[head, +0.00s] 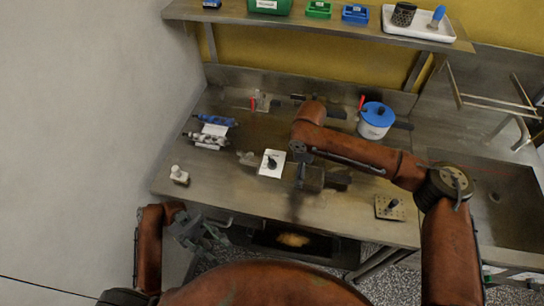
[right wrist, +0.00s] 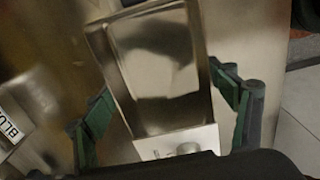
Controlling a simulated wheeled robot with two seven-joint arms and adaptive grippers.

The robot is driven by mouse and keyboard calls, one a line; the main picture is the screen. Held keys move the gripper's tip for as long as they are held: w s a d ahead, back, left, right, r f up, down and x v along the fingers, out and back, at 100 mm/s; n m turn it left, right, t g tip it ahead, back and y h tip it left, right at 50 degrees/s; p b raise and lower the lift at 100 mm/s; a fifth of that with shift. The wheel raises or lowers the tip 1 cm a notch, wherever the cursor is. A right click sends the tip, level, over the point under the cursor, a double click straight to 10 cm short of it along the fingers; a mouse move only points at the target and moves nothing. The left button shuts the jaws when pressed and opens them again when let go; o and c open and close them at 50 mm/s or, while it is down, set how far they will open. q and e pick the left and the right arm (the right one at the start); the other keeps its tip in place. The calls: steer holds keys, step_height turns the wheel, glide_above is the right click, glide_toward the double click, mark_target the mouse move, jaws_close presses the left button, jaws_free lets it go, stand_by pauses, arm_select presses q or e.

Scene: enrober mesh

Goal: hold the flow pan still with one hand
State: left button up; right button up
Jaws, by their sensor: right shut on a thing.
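The flow pan (right wrist: 160,60) is a shallow rectangular steel pan with a raised rim, seen in the right wrist view. A pale end block with a round knob (right wrist: 187,148) shows at its near end. The green-padded fingers of my right gripper (right wrist: 168,115) are on either side of it, shut on it. In the head view my right gripper (head: 312,180) is over the front middle of the bench, and the pan is hard to make out there. My left gripper (head: 200,232) is open and empty, low at the left, in front of the bench and away from the pan.
The steel bench (head: 235,180) holds a white card with a dark knob (head: 272,163), a blue-lidded pot (head: 376,120), blue-ended tubes (head: 212,130) and a small white item (head: 179,175). A sink (head: 505,200) is at right. A shelf (head: 330,22) runs above.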

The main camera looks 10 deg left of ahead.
arm_select(q)
steer(key=w+d+r+t+y, duration=0.2)
steer(key=w+d+y, duration=0.1)
steer(key=w, duration=0.7)
steer(key=w+d+r+m+t+y, duration=0.1)
steer(key=w+d+r+y, duration=0.15)
steer(key=w, duration=0.65)
steer(key=w+d+r+t+y, duration=0.2)
steer(key=w+y, duration=0.2)
steer(key=w, duration=0.6)
steer(key=w+a+r+n+t+y, duration=0.1)
steer(key=w+a+r+t+y, duration=0.1)
steer(key=w+a+r+t, duration=0.55)
steer(key=w+a+r+t+y, duration=0.25)
steer(key=w+r, duration=0.65)
steer(key=r, duration=0.5)
steer(key=m+g+y, duration=0.5)
steer(key=y, duration=0.2)
glide_above(272, 159)
step_height(272, 159, down, 22)
step_height(272, 159, down, 11)
steer(key=shift+r, duration=0.2)
steer(key=shift+f, duration=0.8)
